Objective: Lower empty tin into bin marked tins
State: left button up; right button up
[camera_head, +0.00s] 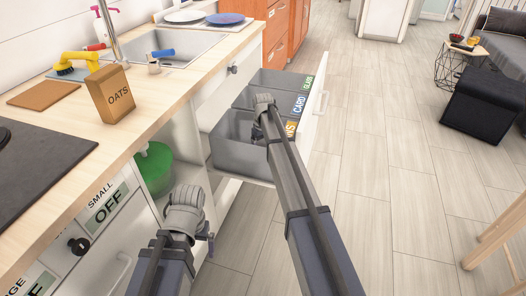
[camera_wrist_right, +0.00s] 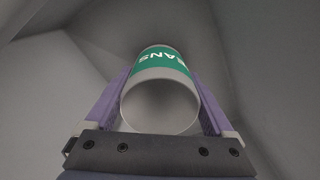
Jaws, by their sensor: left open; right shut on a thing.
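The bin marked tins (camera_head: 232,154) is the nearest grey bin in the pulled-out drawer. Its orange label is partly hidden by my right arm. My right gripper (camera_wrist_right: 163,82) points down at this bin, and its fingers are hidden in the head view. In the right wrist view it is shut on a tin (camera_wrist_right: 160,102) with a green label reading "BEANS" upside down. Grey walls surround the tin. I cannot tell whether it touches the bottom. My left gripper (camera_head: 188,208) is open and apart from the bin, in front of the counter.
Grey bins marked card (camera_head: 262,99) and glass (camera_head: 285,82) sit farther back in the drawer. An oats box (camera_head: 110,94) stands on the counter beside the sink (camera_head: 186,45). A green container (camera_head: 154,167) is under the counter.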

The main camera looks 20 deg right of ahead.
aim_at(263, 143)
jog(key=o, duration=1.1)
jog(key=shift+r, duration=0.1)
notch_tip(263, 143, up, 8)
jog(key=p, duration=0.8)
jog(key=r+p, duration=0.5)
jog(key=d+r+p, duration=0.1)
jog(key=r+p, duration=0.3)
jog(key=s+r+p, duration=0.1)
jog(key=r+p, duration=0.4)
jog(key=shift+d+r+p, duration=0.3)
jog(key=shift+p, duration=0.05)
jog(key=shift+s, duration=0.1)
